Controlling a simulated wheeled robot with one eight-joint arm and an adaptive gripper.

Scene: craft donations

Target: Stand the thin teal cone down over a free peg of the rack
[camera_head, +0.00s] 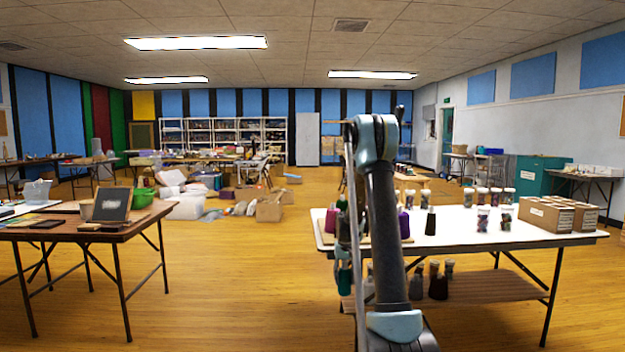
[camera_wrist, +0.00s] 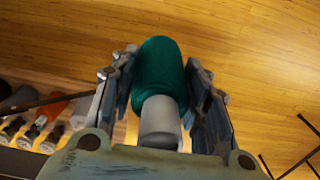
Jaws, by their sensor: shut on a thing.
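The teal cone (camera_wrist: 161,65) is between the two fingers of my gripper (camera_wrist: 162,58) in the wrist view, with its grey core end (camera_wrist: 160,122) towards the palm. My gripper is shut on it, with open floor behind it. In the head view a teal piece (camera_head: 344,281) shows left of my arm, below the tabletop's height. The rack is mostly hidden behind my arm; a purple cone (camera_head: 405,224) and magenta one (camera_head: 331,219) show on either side. I cannot make out a free peg.
A brown table (camera_head: 75,232) stands at left. The floor between the tables is clear.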

